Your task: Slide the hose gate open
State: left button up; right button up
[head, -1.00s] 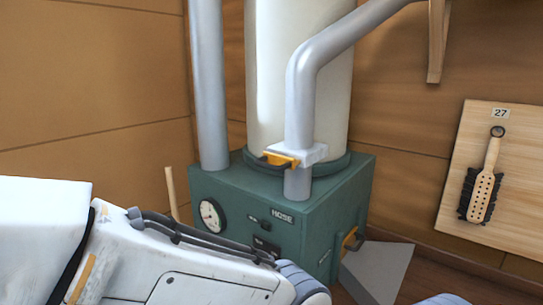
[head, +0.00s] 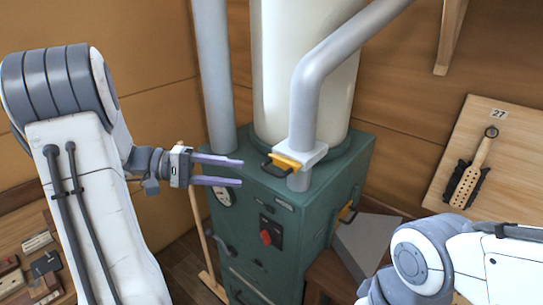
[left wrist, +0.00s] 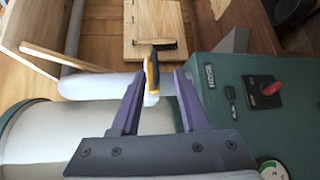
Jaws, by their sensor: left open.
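The hose gate (head: 286,163) is a yellow slide with a dark handle. It sits in a pale collar on the bent silver hose pipe (head: 304,110), just above the green machine (head: 318,215). My left gripper (head: 241,172) is open and empty, pointing right, with its purple fingertips a short way left of the handle. In the left wrist view the gate (left wrist: 152,75) shows between the two fingertips, beyond them, and the gripper is not closed on it. My right arm is at the lower right of the head view, and its gripper is out of sight.
A red switch (head: 266,238) is on the machine's front. A broom handle (head: 200,235) leans at its left. A board (head: 483,165) with a brush hangs on the right wall. A straight pipe (head: 213,75) rises left of the white cylinder (head: 300,60).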

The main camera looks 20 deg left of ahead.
aim_at(271, 171)
pick_arm(q)
jog(key=shift+t, duration=0.3)
jog(key=p+x, duration=0.1)
jog(key=x, duration=0.1)
jog(key=p+x, duration=0.2)
jog(key=x, duration=0.1)
jog(key=r+p+x, duration=0.1)
jog(key=x, duration=0.1)
jog(key=shift+w+d+f, duration=0.1)
jog(key=shift+w+d, duration=0.2)
jog(key=shift+w, duration=0.25)
jog(key=shift+w+d+f+p, duration=0.25)
jog(key=shift+d+p, duration=0.2)
jog(key=shift+d, duration=0.1)
grip_shut()
jog(key=shift+f, duration=0.15)
